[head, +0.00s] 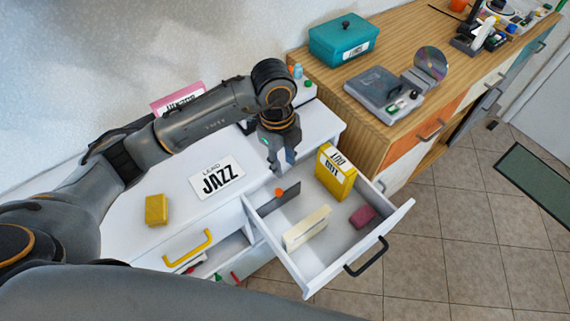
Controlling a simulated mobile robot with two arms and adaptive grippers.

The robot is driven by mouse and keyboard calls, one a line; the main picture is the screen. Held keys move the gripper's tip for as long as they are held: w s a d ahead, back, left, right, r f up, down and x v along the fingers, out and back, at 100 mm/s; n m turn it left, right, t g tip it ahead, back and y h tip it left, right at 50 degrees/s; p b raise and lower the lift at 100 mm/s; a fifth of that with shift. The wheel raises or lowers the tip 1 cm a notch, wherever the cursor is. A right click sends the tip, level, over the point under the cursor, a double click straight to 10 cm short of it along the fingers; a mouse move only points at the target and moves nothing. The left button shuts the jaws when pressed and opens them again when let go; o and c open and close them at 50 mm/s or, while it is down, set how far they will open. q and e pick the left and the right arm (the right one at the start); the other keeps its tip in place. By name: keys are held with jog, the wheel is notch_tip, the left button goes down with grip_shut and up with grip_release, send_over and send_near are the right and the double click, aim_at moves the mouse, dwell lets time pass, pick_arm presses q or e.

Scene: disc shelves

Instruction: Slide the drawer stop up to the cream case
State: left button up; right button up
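The cream case (306,229) stands on its edge inside the open white drawer (332,262), towards its near left part. The drawer stop looks to be the dark grey plate (285,198) with an orange knob (279,192), at the back left of the drawer and apart from the cream case. My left gripper (282,167) points down above the drawer's back edge, just behind and above the orange knob. Its fingers look parted, with nothing between them. My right gripper is not in view.
A yellow case (337,175) stands at the drawer's back right, and a maroon block (362,217) lies near its front. A JAZZ card (218,178) and a yellow block (156,210) lie on the white top. A wooden cabinet (385,130) stands at right.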

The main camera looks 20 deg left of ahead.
aim_at(278, 190)
pick_arm(q)
jog(key=shift+y, duration=0.4)
jog(key=f, duration=0.4)
jog(key=a+f+p, duration=0.1)
jog(key=f, duration=0.6)
jog(key=shift+a+f, duration=0.3)
jog(key=shift+f, duration=0.1)
jog(key=shift+w+f+p, duration=0.1)
jog(key=shift+f+p, duration=0.2)
jog(key=shift+f, duration=0.4)
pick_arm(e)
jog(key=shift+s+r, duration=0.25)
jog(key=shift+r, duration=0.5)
pick_arm(q)
grip_shut()
